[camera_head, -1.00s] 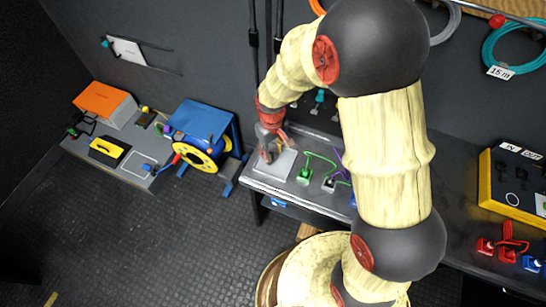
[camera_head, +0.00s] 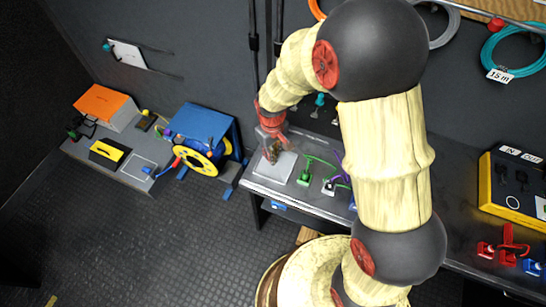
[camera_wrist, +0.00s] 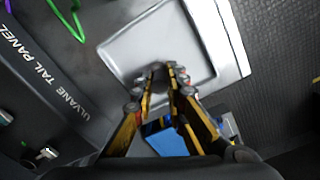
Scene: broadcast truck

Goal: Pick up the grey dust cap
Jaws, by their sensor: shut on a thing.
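My gripper (camera_head: 272,155) points down over the pale grey tray (camera_head: 286,171) at the left end of the bench. In the wrist view its two yellow-and-black fingers (camera_wrist: 161,78) come together over the tray (camera_wrist: 118,50). They are shut on a small dark grey piece (camera_wrist: 158,69), which fits the grey dust cap. The fingers hide most of it, and its exact shape is not clear. I cannot tell whether it still touches the tray.
Green (camera_head: 304,177) and white connectors (camera_head: 328,187) with cables sit right of the tray. A blue reel stand (camera_head: 205,122) stands to the left, across a gap from the bench. A yellow-and-black box (camera_head: 512,185) is at the far right.

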